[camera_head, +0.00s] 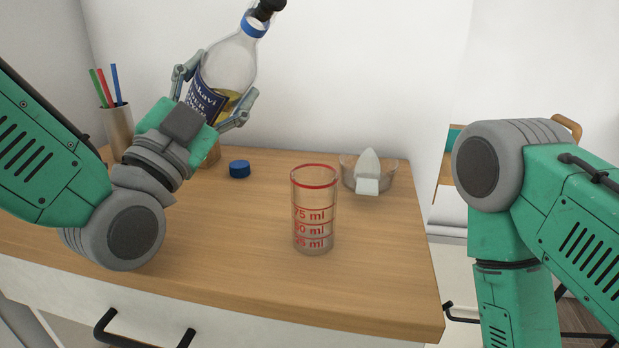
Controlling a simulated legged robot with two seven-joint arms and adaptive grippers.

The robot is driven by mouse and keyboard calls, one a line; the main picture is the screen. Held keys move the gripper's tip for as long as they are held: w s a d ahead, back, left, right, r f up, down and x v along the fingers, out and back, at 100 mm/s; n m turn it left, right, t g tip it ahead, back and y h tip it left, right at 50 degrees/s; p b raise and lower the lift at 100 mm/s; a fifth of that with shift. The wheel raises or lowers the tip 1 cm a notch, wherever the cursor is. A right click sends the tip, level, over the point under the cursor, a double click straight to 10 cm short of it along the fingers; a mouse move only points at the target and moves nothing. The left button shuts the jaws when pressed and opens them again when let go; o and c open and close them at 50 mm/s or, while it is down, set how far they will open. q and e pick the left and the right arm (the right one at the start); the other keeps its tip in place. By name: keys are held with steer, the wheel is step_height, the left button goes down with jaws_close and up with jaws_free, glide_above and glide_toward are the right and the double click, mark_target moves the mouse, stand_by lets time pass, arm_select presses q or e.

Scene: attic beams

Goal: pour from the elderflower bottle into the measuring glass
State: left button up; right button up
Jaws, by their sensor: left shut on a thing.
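The elderflower bottle (231,63) is clear, with a dark blue label, a blue neck ring and a black piece on its mouth. A little yellowish liquid sits low in it. My left gripper (217,95) is shut on the bottle's lower body and holds it above the table, tilted with its top to the right. The measuring glass (314,210) stands upright on the table, to the right of the bottle and lower. It has red markings and a red rim, and looks empty. My right arm is at the right; its gripper is out of view.
A blue cap (239,169) lies on the wooden table (250,250). A glass bowl (386,176) with a white item stands behind the measuring glass. A pen cup (117,126) is at the back left. The table front is clear.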

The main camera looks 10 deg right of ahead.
mark_target(210, 67)
arm_select(q)
steer(key=shift+w+a+r+m+h, duration=0.1)
steer(key=shift+w+r+m+h, duration=0.15)
steer(key=shift+m, duration=0.25)
steer(key=m+h, duration=0.1)
steer(key=w+m+h+b, duration=0.1)
steer(key=m, duration=0.1)
steer(key=m+g+h+b, duration=0.1)
steer(key=shift+w+a+r+m, duration=0.25)
steer(key=shift+w+r+m, duration=0.05)
steer(key=shift+w+a+r+m+g+h, duration=0.1)
steer(key=shift+a+r+m+g+h, duration=0.1)
steer(key=shift+m+h, duration=0.25)
steer(key=shift+w+a+r+m+g+h, duration=0.1)
steer(key=shift+m+g+h, duration=0.15)
steer(key=shift+m, duration=0.2)
steer(key=shift+a+m+g+h+b, duration=0.2)
steer(key=shift+m+g+h+b, duration=0.15)
steer(key=shift+m+h+b, duration=0.35)
steer(key=shift+w+d+r+m+g+h+b, duration=0.1)
steer(key=shift+r+m+g+h+b, duration=0.1)
steer(key=shift+m+g+h+b, duration=0.45)
steer(key=shift+m, duration=0.65)
steer(key=shift+m+g+h+b, duration=0.7)
steer(key=shift+m+g+b, duration=0.25)
steer(key=shift+m+b, duration=0.5)
stand_by(1.4)
